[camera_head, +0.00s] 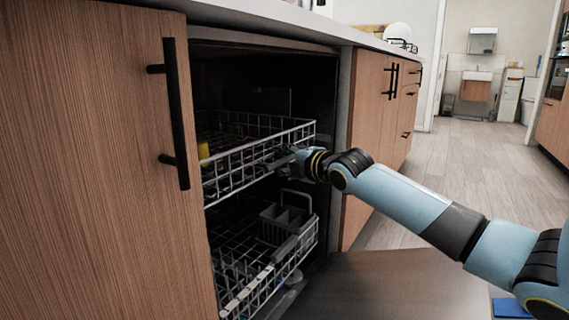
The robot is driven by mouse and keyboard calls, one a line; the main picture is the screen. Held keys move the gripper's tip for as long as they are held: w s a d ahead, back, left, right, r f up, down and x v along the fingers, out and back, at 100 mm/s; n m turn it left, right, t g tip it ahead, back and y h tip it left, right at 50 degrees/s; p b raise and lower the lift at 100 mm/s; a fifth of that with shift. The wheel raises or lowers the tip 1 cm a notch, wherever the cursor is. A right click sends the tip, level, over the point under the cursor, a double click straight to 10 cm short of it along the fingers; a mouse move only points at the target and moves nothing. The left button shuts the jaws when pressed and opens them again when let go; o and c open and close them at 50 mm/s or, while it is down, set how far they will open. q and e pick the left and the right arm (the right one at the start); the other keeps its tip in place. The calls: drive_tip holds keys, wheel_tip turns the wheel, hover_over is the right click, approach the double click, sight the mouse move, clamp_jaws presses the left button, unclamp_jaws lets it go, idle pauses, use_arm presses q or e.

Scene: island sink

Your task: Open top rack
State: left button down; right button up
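The dishwasher stands open in the cabinet row, and its inside is dark. The top rack (225,179) is a grey wire basket whose front sits near the dishwasher opening. A small yellow item (203,150) shows at the rack's left side. My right gripper (283,160) is at the front wires of the top rack, near the right part of its front edge. The fingers are small and dark against the rack, so I cannot tell whether they are open or shut on it. My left gripper is not in view.
The lower rack (270,268) with a grey cutlery basket (286,222) sits below. The lowered dishwasher door (390,288) lies flat in front. A wooden cabinet door with a black handle (176,112) is at left. Open wooden floor (460,165) extends right.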

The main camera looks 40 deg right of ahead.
clamp_jaws()
idle(0.5)
